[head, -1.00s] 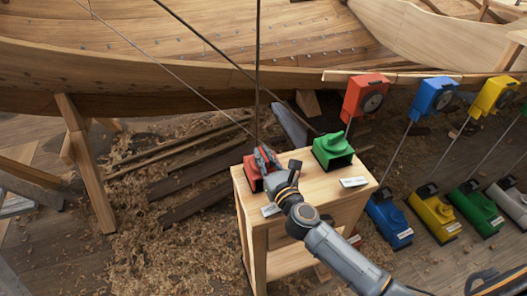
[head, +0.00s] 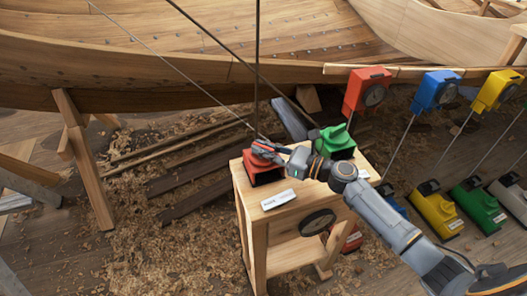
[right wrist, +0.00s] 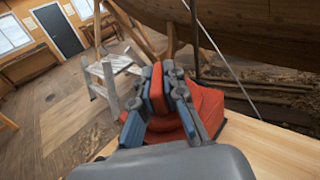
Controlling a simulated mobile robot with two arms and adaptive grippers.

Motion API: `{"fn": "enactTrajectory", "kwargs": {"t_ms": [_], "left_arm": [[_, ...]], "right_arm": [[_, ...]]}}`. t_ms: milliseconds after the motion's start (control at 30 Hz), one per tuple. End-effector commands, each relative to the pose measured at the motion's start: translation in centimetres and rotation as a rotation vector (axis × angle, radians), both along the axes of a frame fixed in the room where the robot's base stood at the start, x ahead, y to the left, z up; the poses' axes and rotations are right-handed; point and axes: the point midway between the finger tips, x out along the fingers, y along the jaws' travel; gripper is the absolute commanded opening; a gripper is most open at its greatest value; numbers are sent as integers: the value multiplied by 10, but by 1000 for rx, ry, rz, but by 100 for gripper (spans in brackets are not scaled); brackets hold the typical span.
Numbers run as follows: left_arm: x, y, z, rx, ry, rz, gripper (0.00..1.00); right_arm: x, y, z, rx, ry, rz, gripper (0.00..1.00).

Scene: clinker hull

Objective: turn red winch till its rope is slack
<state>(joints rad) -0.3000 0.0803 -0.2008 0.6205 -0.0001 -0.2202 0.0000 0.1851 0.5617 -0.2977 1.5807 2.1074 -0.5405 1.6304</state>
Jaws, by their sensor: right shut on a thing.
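The red winch (head: 264,176) sits on the left part of the wooden stand's top. It also shows in the right wrist view (right wrist: 208,108), behind the fingers. A thin grey rope (head: 172,72) runs from the upper left down to the red winch and looks straight. My left gripper is not in view.
The green winch (head: 334,142) stands close by on the stand (head: 300,214), beside my right wrist. A dark rope (head: 215,48) slopes down towards it. The hull (head: 150,75) rises behind. More coloured winches, such as the yellow one (head: 435,212), stand on the right.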

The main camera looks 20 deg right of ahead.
Motion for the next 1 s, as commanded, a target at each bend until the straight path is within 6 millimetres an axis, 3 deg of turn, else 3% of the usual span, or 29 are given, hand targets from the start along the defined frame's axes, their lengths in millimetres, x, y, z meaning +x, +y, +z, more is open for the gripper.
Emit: {"fn": "enactTrajectory", "kwargs": {"t_ms": [533,567,633,667,1000], "left_arm": [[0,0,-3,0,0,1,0],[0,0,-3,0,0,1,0],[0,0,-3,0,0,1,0],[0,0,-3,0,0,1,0],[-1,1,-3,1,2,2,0]], "right_arm": [[-1,1,-1,1,2,26,0],[-1,1,-1,1,2,26,17],[-1,1,-1,1,2,26,31],[-1,1,-1,0,1,25,34],[-2,-2,-1,0,1,23,34]]}}
